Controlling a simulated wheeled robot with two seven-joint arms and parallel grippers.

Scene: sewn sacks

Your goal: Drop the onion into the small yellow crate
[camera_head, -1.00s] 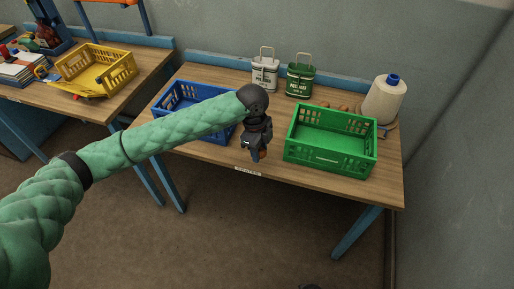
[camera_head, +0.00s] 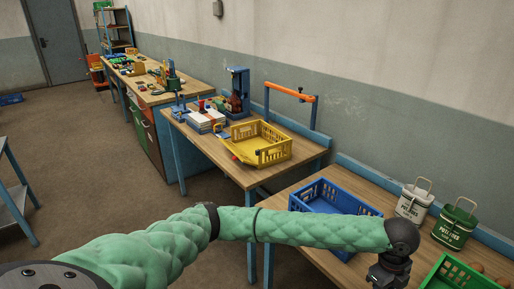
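The small yellow crate (camera_head: 276,153) stands on the middle wooden table, left of the blue crate. Its slatted walls and part of its inside show. My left arm reaches across the bottom of the view, and my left gripper (camera_head: 386,279) is at the lower right, in front of the blue crate. Its fingertips are cut off by the bottom edge, so I cannot see whether it is open or holds anything. I cannot make out the onion for certain. My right gripper is not in view.
A blue crate (camera_head: 322,195) stands on the near table. White (camera_head: 412,203) and green (camera_head: 455,227) tins and a green crate (camera_head: 445,276) are to its right. Books (camera_head: 205,122) and a blue device (camera_head: 238,88) stand near the yellow crate. A gap separates the two tables.

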